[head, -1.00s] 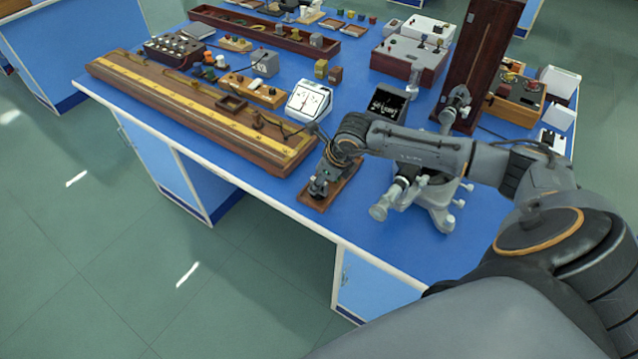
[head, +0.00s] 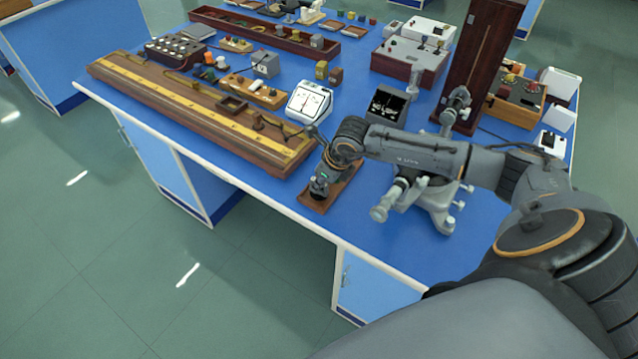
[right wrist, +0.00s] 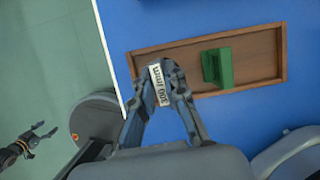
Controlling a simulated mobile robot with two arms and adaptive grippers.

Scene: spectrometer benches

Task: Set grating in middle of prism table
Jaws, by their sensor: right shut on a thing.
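The grating (right wrist: 158,85), a small piece with a white label reading 300 l/mm, is between the fingers of my right gripper (right wrist: 165,72), which is shut on it. In the head view my right gripper (head: 320,186) is over the wooden tray at the bench's front edge; the grating is not clear there. The grey spectrometer (head: 436,212) stands right of the tray, partly behind my right arm. Its prism table is hidden by that arm. My left gripper (right wrist: 40,136) shows small in the right wrist view, open and empty, over the floor.
The wooden tray (right wrist: 265,52) holds a green block (right wrist: 217,68). A long wooden bench with a brass scale (head: 200,108) lies to the left. A white meter (head: 309,101) and a dark box (head: 386,104) stand behind. Blue bench top is bare in front of the spectrometer.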

